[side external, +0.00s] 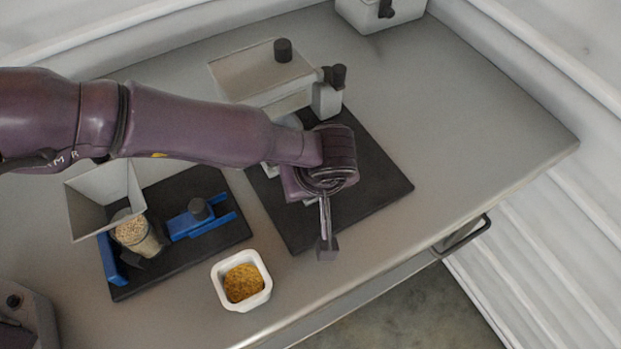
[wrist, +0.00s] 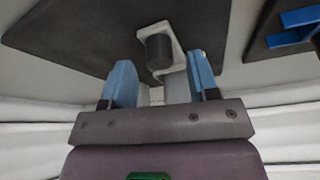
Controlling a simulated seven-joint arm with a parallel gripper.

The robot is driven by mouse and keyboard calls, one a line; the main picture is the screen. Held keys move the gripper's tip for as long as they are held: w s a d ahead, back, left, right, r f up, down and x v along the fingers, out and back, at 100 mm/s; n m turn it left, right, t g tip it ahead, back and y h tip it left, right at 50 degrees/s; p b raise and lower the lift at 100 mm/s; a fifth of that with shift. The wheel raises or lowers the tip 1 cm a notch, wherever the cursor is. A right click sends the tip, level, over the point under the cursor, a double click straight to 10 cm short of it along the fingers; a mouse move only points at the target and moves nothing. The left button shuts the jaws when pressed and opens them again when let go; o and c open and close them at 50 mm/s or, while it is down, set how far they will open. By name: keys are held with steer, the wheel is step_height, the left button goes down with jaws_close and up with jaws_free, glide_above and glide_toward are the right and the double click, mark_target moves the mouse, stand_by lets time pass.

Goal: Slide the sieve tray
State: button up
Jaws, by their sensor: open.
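In the wrist view a dark round knob (wrist: 160,50) stands on a pale flat piece (wrist: 146,33), which looks like the sieve tray's handle end, over a dark base board. My gripper (wrist: 160,58) is open, its two blue fingers on either side of the knob in the picture. I cannot tell whether they touch it.
A second dark board (side external: 222,238) at left carries a hopper (side external: 90,195), a container of grains and a blue slide (side external: 190,222) with a dark knob. A white bowl (side external: 220,284) of yellow-brown grains stands near the front edge. The right of the table is clear.

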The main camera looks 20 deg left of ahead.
steer(key=shift+x, duration=0.85)
steer(key=shift+c, duration=0.5)
jaws_close()
steer(key=shift+w+a, duration=1.8)
steer(key=shift+o, duration=0.5)
jaws_free()
steer(key=v, duration=1.3)
